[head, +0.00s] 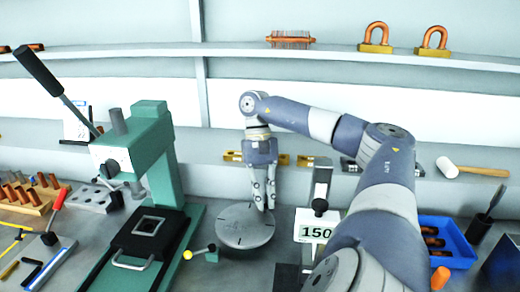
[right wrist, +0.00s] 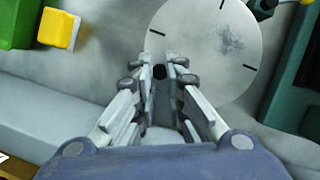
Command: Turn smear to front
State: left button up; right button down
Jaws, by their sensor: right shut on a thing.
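A round grey disc (head: 236,238) with short dark marks near its rim lies on the bench, right of the green press. It also shows in the right wrist view (right wrist: 185,30), with a speckled grey smear (right wrist: 231,42) right of its middle there. I cannot make out the smear clearly in the head view. My right gripper (head: 265,206) points down at the disc's back right edge. In the right wrist view its fingers (right wrist: 160,75) are closed around a small dark peg (right wrist: 159,72) at the disc's rim. My left gripper is not in view.
The green lever press (head: 155,140) stands close left of the disc, with a small yellow-knobbed lever (head: 188,254) between them. A blue bin (head: 455,250) and a mallet (head: 450,168) are farther right.

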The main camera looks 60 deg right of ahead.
jog(key=shift+f, duration=0.1)
dwell(0.3)
jog(key=c, duration=1.6)
grip_release()
